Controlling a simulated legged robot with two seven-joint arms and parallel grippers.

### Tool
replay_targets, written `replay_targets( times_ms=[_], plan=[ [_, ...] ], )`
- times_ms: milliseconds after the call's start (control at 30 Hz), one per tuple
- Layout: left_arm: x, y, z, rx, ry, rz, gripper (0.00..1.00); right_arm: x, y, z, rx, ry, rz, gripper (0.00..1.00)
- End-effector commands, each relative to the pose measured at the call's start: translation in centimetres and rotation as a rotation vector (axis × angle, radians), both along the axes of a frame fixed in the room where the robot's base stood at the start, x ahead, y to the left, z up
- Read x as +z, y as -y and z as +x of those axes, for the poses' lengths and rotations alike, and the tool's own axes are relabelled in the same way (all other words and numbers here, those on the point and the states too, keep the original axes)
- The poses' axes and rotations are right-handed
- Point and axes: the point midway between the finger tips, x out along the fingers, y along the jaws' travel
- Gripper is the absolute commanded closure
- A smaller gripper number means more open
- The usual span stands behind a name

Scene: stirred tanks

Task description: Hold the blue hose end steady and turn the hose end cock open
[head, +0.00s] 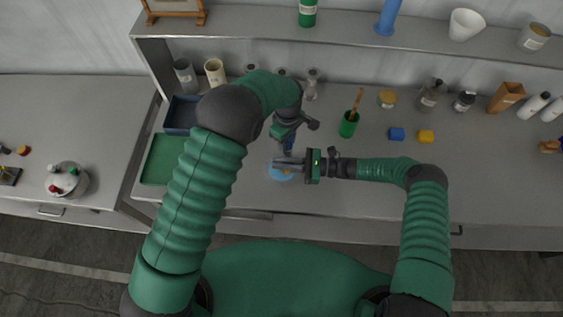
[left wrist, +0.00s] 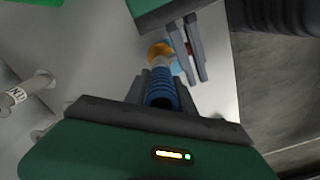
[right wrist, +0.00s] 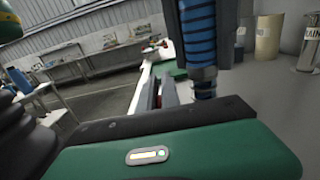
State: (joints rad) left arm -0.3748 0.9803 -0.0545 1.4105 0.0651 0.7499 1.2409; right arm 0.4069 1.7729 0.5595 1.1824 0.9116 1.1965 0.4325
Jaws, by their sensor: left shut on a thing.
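The blue ribbed hose end (left wrist: 161,92) stands between the fingers of my left gripper (left wrist: 158,88), which is shut on it. In the right wrist view the hose (right wrist: 198,32) stands upright, right of centre. A pale fitting with an orange-brown part (left wrist: 160,50) shows at its far end in the left wrist view; I cannot make out the cock's handle clearly. My right gripper (left wrist: 189,50) is beside the hose end, its fingers slightly apart with a small reddish strip near them. In the head view my left gripper (head: 287,143) is just above my right gripper (head: 290,163).
A light blue round thing (head: 281,173) lies on the bench below the grippers. A green cup (head: 348,125), a blue block (head: 396,134) and a yellow block (head: 426,136) stand to the right. Blue (head: 180,114) and green trays (head: 163,158) lie left. A shelf (head: 350,38) runs behind.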

Motion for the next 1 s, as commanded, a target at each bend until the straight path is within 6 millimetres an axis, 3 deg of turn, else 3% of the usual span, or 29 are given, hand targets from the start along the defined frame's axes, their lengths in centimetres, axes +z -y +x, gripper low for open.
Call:
replay_targets(
  times_ms=[267, 600, 900, 933, 1000],
  plan=[
    [0.0, 0.0, 0.0, 0.000, -0.001, 0.001, 1.00, 0.0, 0.0, 0.1, -0.001, 0.001, -0.009, 1.00],
    [0.0, 0.0, -0.1, 0.000, -0.001, 0.000, 1.00, -0.6, -1.5, 0.0, 0.002, 0.001, -0.266, 1.00],
    [0.0, 0.1, -0.1, 0.000, -0.002, 0.000, 1.00, -0.8, -1.5, 0.1, -0.001, 0.000, -0.284, 1.00],
    [0.0, 0.1, -0.1, 0.000, -0.002, 0.000, 1.00, -0.7, -1.5, 0.1, -0.001, 0.000, -0.284, 0.91],
    [0.0, 0.1, -0.1, 0.000, -0.001, 0.000, 1.00, -0.7, -1.6, 0.1, -0.001, 0.000, -0.283, 0.82]
  ],
)
